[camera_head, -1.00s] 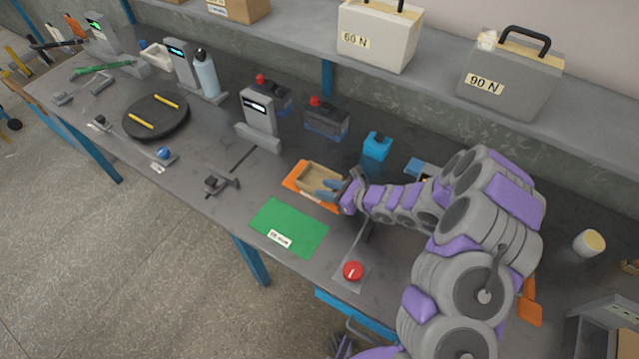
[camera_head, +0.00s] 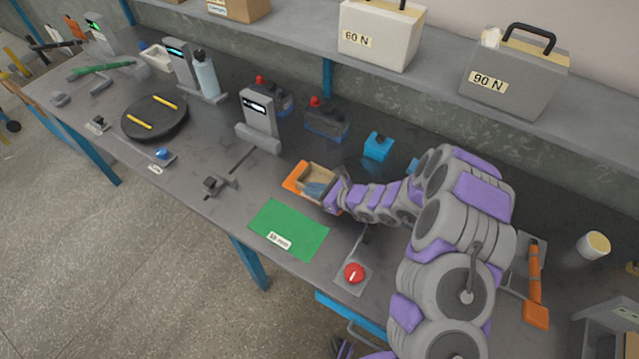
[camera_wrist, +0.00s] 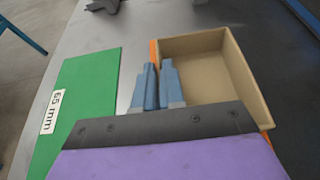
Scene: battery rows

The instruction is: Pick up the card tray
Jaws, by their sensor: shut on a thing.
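In the wrist view the tray (camera_wrist: 207,72) looks empty. My gripper (camera_head: 313,189) is at the tray's near side. In the wrist view its two blue-grey fingers (camera_wrist: 158,68) are close together over the tray's left wall, shut on it. The fingers hide part of that wall. The tray appears to rest on the mat; I cannot tell if there is a gap under it.
A green sheet (camera_head: 288,229) marked with a size label lies beside the mat. A red button (camera_head: 354,273) is near the front edge. A grey display stand (camera_head: 259,115) and a blue block (camera_head: 378,146) stand behind. A black turntable (camera_head: 155,118) is farther left.

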